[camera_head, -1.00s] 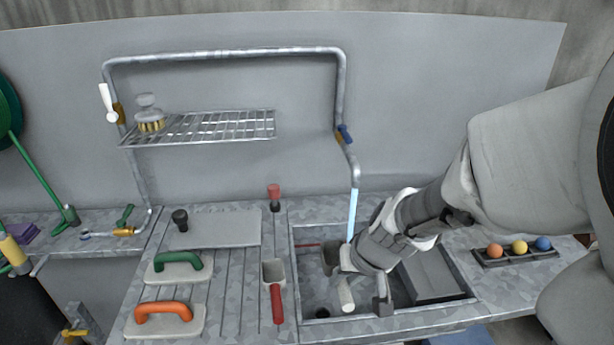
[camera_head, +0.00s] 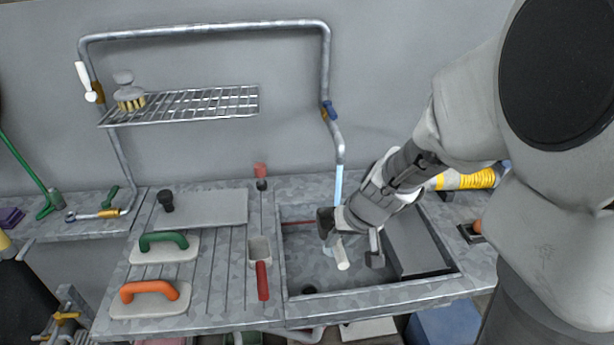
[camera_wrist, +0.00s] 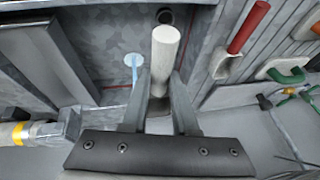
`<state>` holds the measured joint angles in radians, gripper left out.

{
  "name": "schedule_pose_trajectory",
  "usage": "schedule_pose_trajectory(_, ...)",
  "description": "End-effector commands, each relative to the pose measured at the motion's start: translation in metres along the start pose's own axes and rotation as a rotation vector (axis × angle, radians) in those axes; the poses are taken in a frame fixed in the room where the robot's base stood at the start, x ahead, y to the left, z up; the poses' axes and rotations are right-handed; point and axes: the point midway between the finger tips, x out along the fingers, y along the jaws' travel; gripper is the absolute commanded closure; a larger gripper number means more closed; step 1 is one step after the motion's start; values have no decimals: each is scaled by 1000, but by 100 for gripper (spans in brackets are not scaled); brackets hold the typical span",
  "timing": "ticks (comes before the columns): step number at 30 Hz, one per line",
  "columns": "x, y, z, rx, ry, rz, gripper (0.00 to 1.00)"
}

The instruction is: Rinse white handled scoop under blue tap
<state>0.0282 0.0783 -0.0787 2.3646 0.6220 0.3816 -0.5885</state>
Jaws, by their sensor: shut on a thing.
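The white handled scoop has a pale round handle (camera_head: 342,256) and a dark head (camera_head: 325,222); its handle also shows in the wrist view (camera_wrist: 165,58). My gripper (camera_head: 356,246) is shut on the scoop and holds it over the sink basin; the fingers (camera_wrist: 160,95) flank the handle's lower part. The blue tap lever (camera_head: 330,110) is on the pipe above the sink. A light blue water stream (camera_head: 339,183) falls from the spout behind the scoop and wrist. In the wrist view the stream (camera_wrist: 134,62) shows left of the handle. Contact with the scoop head is hidden.
The sink (camera_head: 292,265) has a drain hole at its front left and a grey block (camera_head: 412,243) at its right. A red handled scoop (camera_head: 262,280) lies left of the sink. Green (camera_head: 164,241) and orange (camera_head: 152,291) handled floats lie farther left. A wire shelf (camera_head: 190,105) hangs above.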

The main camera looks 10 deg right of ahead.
Motion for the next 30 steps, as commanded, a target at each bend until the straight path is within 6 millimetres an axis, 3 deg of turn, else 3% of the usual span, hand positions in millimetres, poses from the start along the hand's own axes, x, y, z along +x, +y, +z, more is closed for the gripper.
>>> schedule_pose_trajectory(21, 34, 32, -56, 1, 1, 0, 100)
schedule_pose_trajectory(30, 41, 39, -71, 0, 0, 0, 100)
